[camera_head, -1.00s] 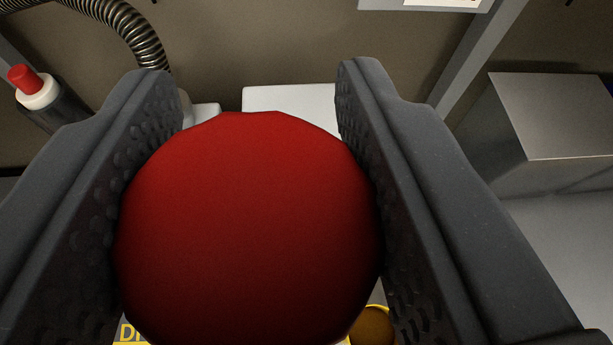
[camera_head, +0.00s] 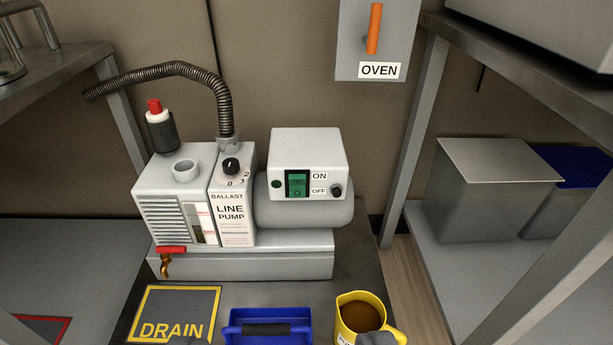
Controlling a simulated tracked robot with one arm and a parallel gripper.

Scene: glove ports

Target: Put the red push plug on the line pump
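The line pump (camera_head: 232,205) stands on the bench left of centre, with a white and grey body and a "LINE PUMP" label. An open round port (camera_head: 185,170) rises from its top left, with nothing in it. Only two small dark grey tips of my gripper (camera_head: 280,340) show at the bottom edge, set apart. What lies between the fingers is below the frame. The large red round plug seen earlier between the fingers is not visible now. A red-topped white and black bottle-like part (camera_head: 159,125) stands behind the port.
A ribbed hose (camera_head: 190,75) arches from the pump top. A dial (camera_head: 231,166) and switch box (camera_head: 306,160) are beside the port. A red-handled tap (camera_head: 170,250), "DRAIN" square (camera_head: 178,300), blue tray (camera_head: 233,330) and yellow jug (camera_head: 345,322) are in front. Frames flank the bench.

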